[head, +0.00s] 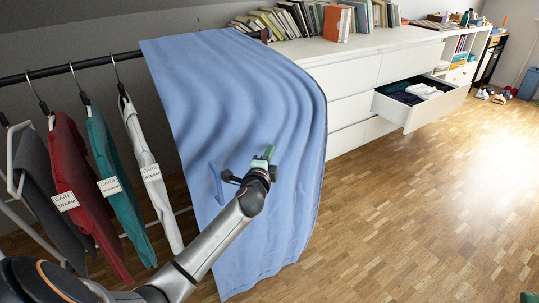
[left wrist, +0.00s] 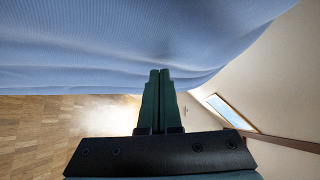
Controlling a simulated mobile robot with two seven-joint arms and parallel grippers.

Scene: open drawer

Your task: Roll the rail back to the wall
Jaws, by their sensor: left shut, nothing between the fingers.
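The clothes rail (head: 65,68) is a dark horizontal bar at the left of the head view. Grey, red, teal and white garments hang from it on hangers. In the left wrist view the shut green fingers (left wrist: 159,75) point toward the blue cloth (left wrist: 150,40), which fills the top. I cannot tell whether they touch it. My right gripper is not in view.
A white dresser (head: 345,75) with books (head: 338,24) on top runs along the wall. One of its drawers (head: 425,105) is open with folded clothes inside. Shoes (head: 490,96) lie far right.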

